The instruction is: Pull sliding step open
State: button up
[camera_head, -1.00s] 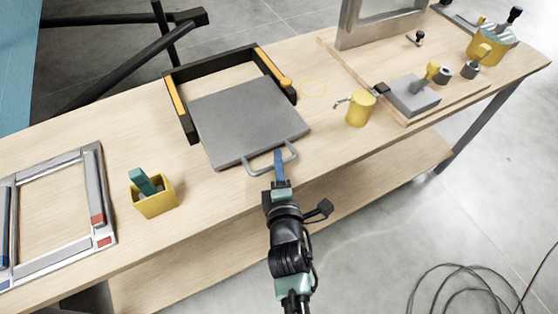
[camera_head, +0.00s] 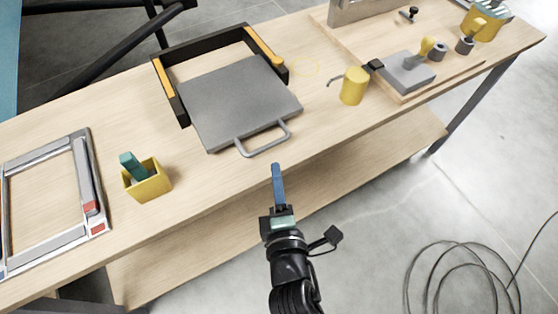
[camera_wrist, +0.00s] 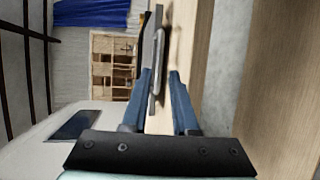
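The sliding step is a flat grey plate (camera_head: 240,100) on the workbench. It extends forward out of a black frame with yellow rails (camera_head: 264,46), with a gap between its back edge and the frame's back bar. A grey loop handle (camera_head: 266,149) is on its front edge. My gripper (camera_head: 276,166) is in front of the handle, apart from it, past the bench's front edge. In the wrist view its two blue fingers (camera_wrist: 161,73) are spread and empty. The handle (camera_wrist: 157,48) and the edge-on plate show beyond them.
A yellow box (camera_head: 150,184) with a teal item stands left of the step, beside a grey frame (camera_head: 75,240). A yellow mug (camera_head: 353,88) and a board with a grey block (camera_head: 406,72) stand to the right. A lower shelf (camera_head: 330,190) runs beneath.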

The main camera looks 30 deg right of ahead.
jog(key=shift+v, duration=1.45)
jog(key=w+a+r+m+t+p, duration=0.2)
jog(key=w+r+m+t, duration=0.3)
jog(key=r, duration=1.2)
jog(key=w+a+r+m+t+p, duration=0.15)
jog(key=w+r+m, duration=0.35)
jog(key=r, duration=1.2)
jog(key=s+a+r+m+t+y, duration=0.1)
jog(key=s+a+r+t+y, duration=0.1)
jog(key=r, duration=0.7)
jog(key=s+a+r+m+t+y+p, duration=0.1)
jog(key=s+a+r+m+t+y, duration=0.1)
jog(key=r, duration=0.8)
jog(key=s+a+r+m+t+y+p, duration=0.1)
jog(key=s+a+r+t, duration=0.1)
jog(key=a+r, duration=0.3)
notch_tip(320, 180, up, 5)
jog(key=shift+s+a+f+m+y, duration=0.2)
jog(key=shift+s+f+m+y, duration=0.15)
jog(key=shift+s, duration=0.35)
